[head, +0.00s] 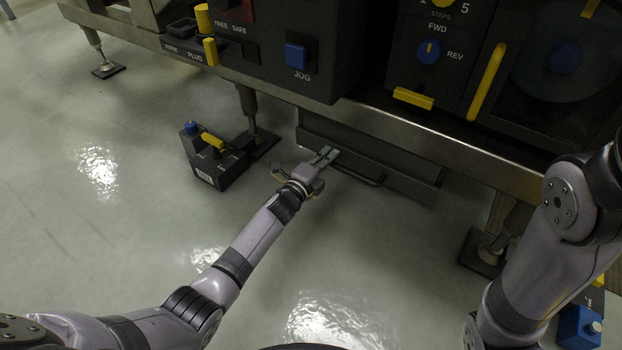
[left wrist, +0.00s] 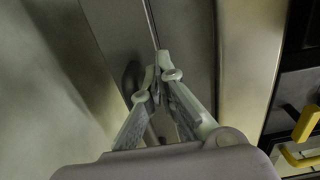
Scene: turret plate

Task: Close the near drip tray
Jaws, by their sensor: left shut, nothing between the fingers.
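The near drip tray (head: 410,185) is a long dark grey tray low under the machine's front edge, with a bar handle (head: 362,176) along its front. How far it stands out is hard to tell. My left gripper (head: 330,155) is shut and empty at the tray's front, close to the left end of the handle. In the left wrist view the fingertips (left wrist: 157,72) are together in front of a grey surface of the tray (left wrist: 190,40); I cannot tell whether they touch it. My right arm shows at the right, but its gripper is out of view.
A black control box (head: 215,163) with blue and yellow parts stands on the floor left of the tray. Machine feet (head: 262,145) (head: 484,250) stand on both sides. The steel machine edge (head: 440,150) overhangs the tray. The floor in front is clear.

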